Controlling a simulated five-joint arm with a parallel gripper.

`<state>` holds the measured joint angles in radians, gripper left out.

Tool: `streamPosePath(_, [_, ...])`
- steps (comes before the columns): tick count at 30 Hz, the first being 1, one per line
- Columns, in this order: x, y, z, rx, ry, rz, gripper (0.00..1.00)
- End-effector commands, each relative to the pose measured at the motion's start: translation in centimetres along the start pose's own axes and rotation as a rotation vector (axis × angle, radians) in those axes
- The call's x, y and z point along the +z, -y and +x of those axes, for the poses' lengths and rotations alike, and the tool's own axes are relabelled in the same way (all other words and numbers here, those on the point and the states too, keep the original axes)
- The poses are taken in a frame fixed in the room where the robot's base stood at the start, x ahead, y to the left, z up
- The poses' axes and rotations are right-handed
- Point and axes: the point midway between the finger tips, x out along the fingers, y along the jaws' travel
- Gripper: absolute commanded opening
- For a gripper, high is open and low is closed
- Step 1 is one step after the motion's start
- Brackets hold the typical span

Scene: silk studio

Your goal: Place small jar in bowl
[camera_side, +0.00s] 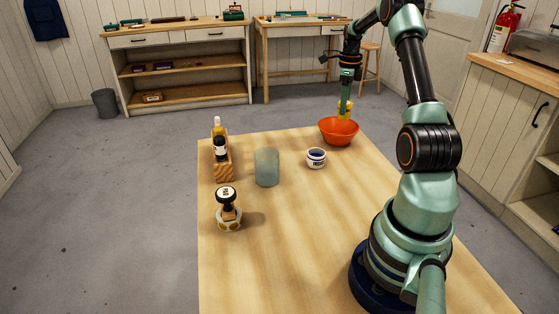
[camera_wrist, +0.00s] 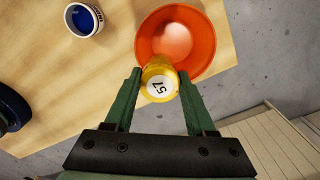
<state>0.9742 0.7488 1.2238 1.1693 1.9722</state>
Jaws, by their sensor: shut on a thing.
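The small jar (camera_wrist: 159,79) is yellow with a white lid marked 57. My gripper (camera_wrist: 158,88) is shut on it, with a green finger on each side in the wrist view. In the side view the jar (camera_side: 345,108) hangs below my gripper (camera_side: 346,98), over the orange-red bowl (camera_side: 338,132). In the wrist view the jar overlaps the near rim of the bowl (camera_wrist: 205,48).
A white cup with blue contents (camera_side: 316,158) stands left of the bowl on the table (camera_side: 300,220). The table's middle is clear.

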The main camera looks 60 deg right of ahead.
Motion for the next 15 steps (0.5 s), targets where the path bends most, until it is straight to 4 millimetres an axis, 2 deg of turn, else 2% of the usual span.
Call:
streamPosePath(1, [0.0,0.0,0.7,0.001,0.000,0.000,0.00])
streamPosePath(7, [0.0,0.0,2.1,0.001,0.000,0.000,0.00])
streamPosePath(15, [0.0,0.0,5.6,0.000,0.000,0.000,0.00])
